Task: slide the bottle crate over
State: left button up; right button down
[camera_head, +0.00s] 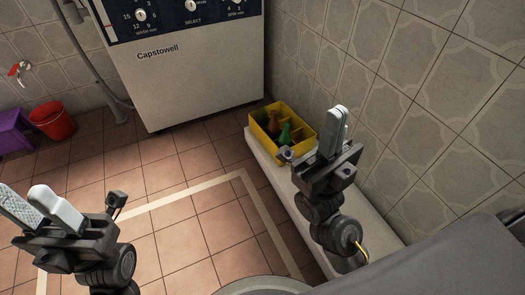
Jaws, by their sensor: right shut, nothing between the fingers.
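The yellow bottle crate (261,135) stands on a pale raised ledge (352,232) along the right wall, beside the white machine. A brown bottle (273,123) and a green bottle (285,134) stand in its compartments. My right gripper (340,124) is shut and empty, its fingers pointing up. In the picture it is just right of the crate and hides part of the ledge. I cannot tell whether it touches the crate. My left gripper (22,192) is at the lower left, far from the crate, with its fingers apart and nothing seen between them.
A white washing machine (200,85) stands at the back. A red bucket (53,121) and a purple stool (14,133) are at the far left. A pale line frames part of the tiled floor (180,225), which is clear. The tiled wall (420,110) bounds the ledge.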

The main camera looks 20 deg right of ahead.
aim_at(304, 138)
jog(key=k, duration=0.1)
jog(key=u, duration=0.85)
jog(key=i, duration=2.95)
jog(key=z, duration=3.15)
